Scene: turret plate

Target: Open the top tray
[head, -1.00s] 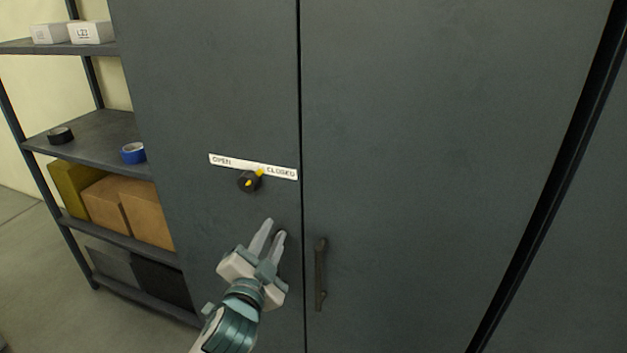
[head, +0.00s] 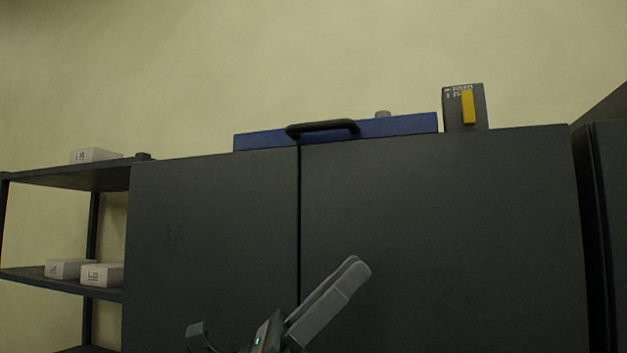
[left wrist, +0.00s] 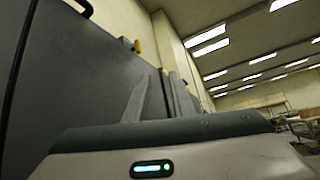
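The top tray (head: 400,126) is a blue, flat piece along the top of the dark grey cabinet in the head view. Its black bar handle (head: 322,129) is on its front; a dark handle also shows at the upper left of the left wrist view (left wrist: 82,7). My left gripper (head: 357,268) is at the bottom centre of the head view, below the tray and apart from it, fingers pointing up and right. In the left wrist view its two fingers (left wrist: 158,92) stand apart with nothing seen between them. My right gripper is not in view.
A dark box with a yellow switch lever (head: 468,107) stands right of the tray on the cabinet top. The closed cabinet doors (head: 440,220) fill the space below. A shelf rack (head: 100,178) with white boxes stands at the left.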

